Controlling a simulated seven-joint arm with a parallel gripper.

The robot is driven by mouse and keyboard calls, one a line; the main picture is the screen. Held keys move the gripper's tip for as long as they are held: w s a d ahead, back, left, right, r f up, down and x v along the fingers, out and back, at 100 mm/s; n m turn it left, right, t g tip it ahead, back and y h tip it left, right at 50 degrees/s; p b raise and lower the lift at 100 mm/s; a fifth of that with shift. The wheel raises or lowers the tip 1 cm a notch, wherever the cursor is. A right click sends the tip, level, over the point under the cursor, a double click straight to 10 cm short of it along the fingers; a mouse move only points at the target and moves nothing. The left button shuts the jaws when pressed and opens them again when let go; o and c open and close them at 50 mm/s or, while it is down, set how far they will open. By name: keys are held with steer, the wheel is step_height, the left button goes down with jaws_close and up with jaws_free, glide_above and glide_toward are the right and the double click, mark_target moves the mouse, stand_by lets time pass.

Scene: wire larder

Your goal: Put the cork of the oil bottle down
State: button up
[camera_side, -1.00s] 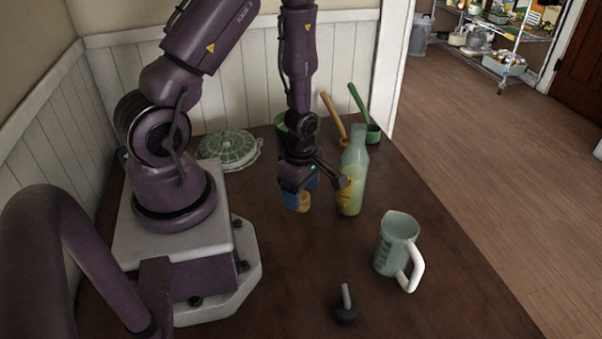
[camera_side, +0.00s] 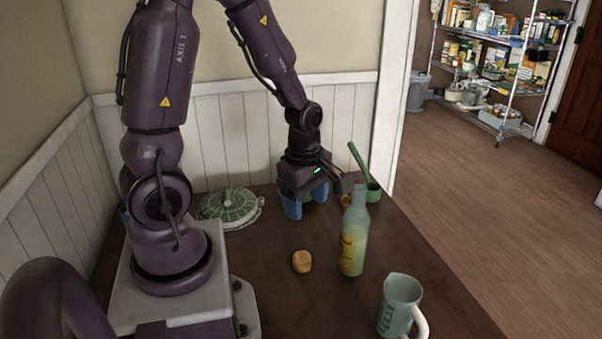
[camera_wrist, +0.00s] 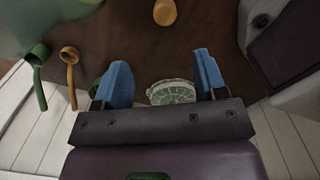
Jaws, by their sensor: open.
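The cork (camera_side: 301,261) is a short tan stopper standing on the dark table, left of the oil bottle. It also shows at the top of the wrist view (camera_wrist: 164,12). The oil bottle (camera_side: 354,240) stands upright, pale green glass with a yellow label, its mouth uncorked. My gripper (camera_side: 305,203) is open and empty, behind the cork and apart from it, near the back of the table. Its two blue fingers are spread wide in the wrist view (camera_wrist: 163,78), with nothing between them.
A measuring jug (camera_side: 400,304) stands at the front right. A green lattice-patterned lidded dish (camera_side: 231,205) is left of my gripper. A green ladle (camera_side: 359,160) and a wooden ladle (camera_wrist: 70,68) are at the back, near the bottle. Table around the cork's left is clear.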

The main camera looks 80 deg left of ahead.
steer(key=s+d+r+m+t, duration=0.2)
steer(key=d+r+m, duration=0.3)
steer(key=r+m, duration=0.4)
steer(key=s+d+r+m+t, duration=0.2)
steer(key=d+r+m, duration=0.3)
steer(key=r+m, duration=0.5)
steer(key=m+t, duration=0.1)
steer(key=m, duration=0.4)
steer(key=shift+d, duration=0.15)
